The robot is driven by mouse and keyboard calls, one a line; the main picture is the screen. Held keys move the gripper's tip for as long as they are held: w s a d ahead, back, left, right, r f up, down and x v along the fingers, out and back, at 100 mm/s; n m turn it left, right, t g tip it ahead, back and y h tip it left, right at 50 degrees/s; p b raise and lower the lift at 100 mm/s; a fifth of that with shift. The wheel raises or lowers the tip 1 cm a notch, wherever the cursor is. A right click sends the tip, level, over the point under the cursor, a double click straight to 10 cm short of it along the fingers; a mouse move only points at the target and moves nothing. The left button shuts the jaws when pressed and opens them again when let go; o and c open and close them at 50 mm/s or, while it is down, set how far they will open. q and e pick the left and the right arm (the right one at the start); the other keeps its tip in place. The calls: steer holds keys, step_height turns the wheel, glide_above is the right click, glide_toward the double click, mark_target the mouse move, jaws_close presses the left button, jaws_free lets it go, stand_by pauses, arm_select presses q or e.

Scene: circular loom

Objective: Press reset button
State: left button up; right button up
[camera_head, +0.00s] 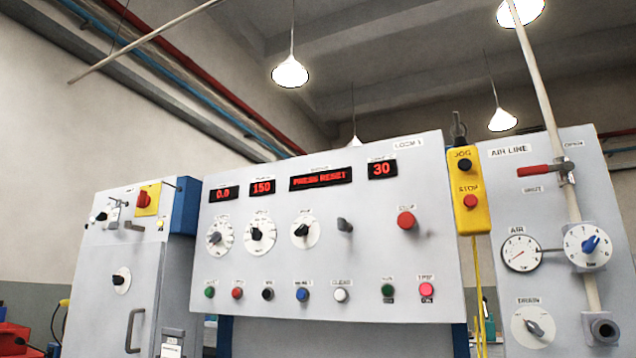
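The grey loom control panel (270,270) faces me, tilted slightly. Its middle red display (321,179) reads "PRESS RESET". Along the lower edge is a row of small buttons: a green one (210,292), a red one (237,293), a black one (267,293), a blue one (302,294), a white one (341,295), a second green one (388,290) and a bright pink-red one (426,289). The labels over them are too small to read surely, so I cannot tell which is reset. Neither of my grippers is in view.
A large red button (406,220) and several dials are higher on the panel. A yellow jog/stop pendant (468,190) hangs at its right edge. An air line panel (510,180) with a pipe (548,110) stands right; a grey cabinet (108,260) stands left.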

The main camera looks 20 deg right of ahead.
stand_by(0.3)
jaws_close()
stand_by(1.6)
